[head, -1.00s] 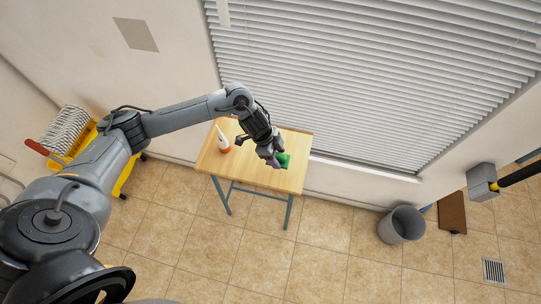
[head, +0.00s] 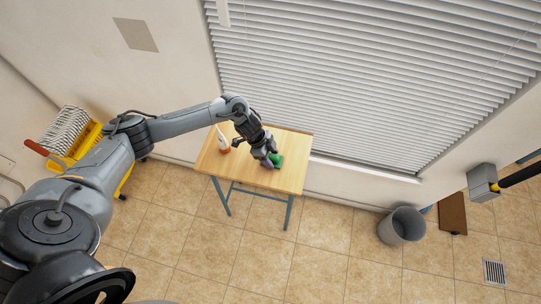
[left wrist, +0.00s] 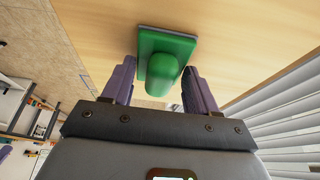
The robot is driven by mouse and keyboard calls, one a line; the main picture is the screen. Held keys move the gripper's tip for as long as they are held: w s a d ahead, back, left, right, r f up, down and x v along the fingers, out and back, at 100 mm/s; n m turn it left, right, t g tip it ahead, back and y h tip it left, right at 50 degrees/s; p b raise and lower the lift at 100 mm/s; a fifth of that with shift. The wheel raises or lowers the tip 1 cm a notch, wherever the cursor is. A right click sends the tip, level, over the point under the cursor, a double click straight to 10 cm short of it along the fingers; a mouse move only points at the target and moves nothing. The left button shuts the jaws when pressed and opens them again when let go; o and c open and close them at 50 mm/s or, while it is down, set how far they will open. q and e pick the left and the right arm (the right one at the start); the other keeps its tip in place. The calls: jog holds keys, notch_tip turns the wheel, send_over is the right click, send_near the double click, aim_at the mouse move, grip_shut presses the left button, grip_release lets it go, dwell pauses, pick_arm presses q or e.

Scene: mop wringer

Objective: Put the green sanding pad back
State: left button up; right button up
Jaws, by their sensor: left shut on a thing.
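The green sanding pad (head: 276,159) is at the right part of the small wooden table (head: 232,172). In the left wrist view the pad (left wrist: 165,50) shows a flat rectangular green base with a thin grey edge and a rounded green grip. My left gripper (head: 270,161) is shut on the pad, its two purple-grey fingers on either side of the grip. The pad is on or just above the tabletop; I cannot tell which. My right gripper is not in view.
A white bottle with an orange-red base (head: 223,143) stands on the table's left part. A yellow mop bucket (head: 85,140) is at the left wall. A grey bin (head: 402,226) stands on the tiled floor at right. Window blinds (head: 370,80) rise behind the table.

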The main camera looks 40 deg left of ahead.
pick_arm(q)
jog(key=shift+f, duration=0.1)
jog(key=o, duration=1.1)
